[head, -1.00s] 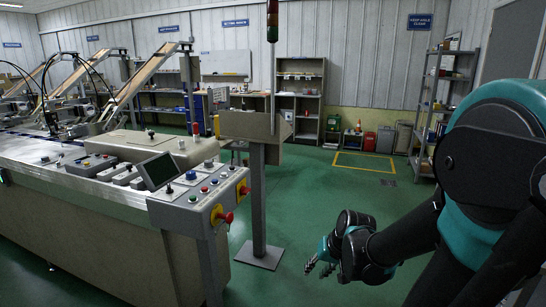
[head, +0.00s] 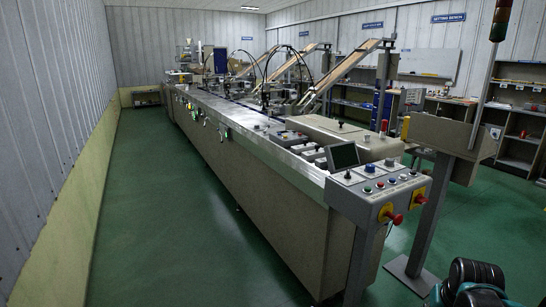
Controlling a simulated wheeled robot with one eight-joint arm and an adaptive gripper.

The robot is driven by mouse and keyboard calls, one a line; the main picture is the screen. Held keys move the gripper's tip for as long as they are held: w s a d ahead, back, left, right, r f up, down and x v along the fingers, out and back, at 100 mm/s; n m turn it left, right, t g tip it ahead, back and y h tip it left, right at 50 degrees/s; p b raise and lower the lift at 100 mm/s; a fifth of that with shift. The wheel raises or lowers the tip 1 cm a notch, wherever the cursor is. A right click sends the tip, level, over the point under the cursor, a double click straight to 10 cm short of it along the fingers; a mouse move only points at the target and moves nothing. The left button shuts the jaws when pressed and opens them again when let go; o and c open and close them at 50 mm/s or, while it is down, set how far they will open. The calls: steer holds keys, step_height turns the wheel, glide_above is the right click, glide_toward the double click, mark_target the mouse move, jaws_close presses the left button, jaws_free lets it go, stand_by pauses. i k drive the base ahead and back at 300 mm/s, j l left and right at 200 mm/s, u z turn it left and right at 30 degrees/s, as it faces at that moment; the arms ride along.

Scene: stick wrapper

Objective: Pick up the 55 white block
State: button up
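I cannot make out a white block marked 55 in the head view. The long wrapping machine (head: 255,175) runs from the right foreground toward the back left, with its metal top in view. Only a small part of my arm shows at the bottom right corner. My gripper's fingers are not in the picture.
A control panel (head: 378,190) with red knobs and a small screen stands at the machine's near end. A post with a box (head: 440,135) stands to its right. Shelves (head: 525,125) line the back right. The green floor (head: 150,215) left of the machine is clear up to the wall.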

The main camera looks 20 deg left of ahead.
mark_target(308, 156)
steer(key=u, duration=0.7)
steer(key=i+j+z, duration=0.1)
steer(key=i+j, duration=0.1)
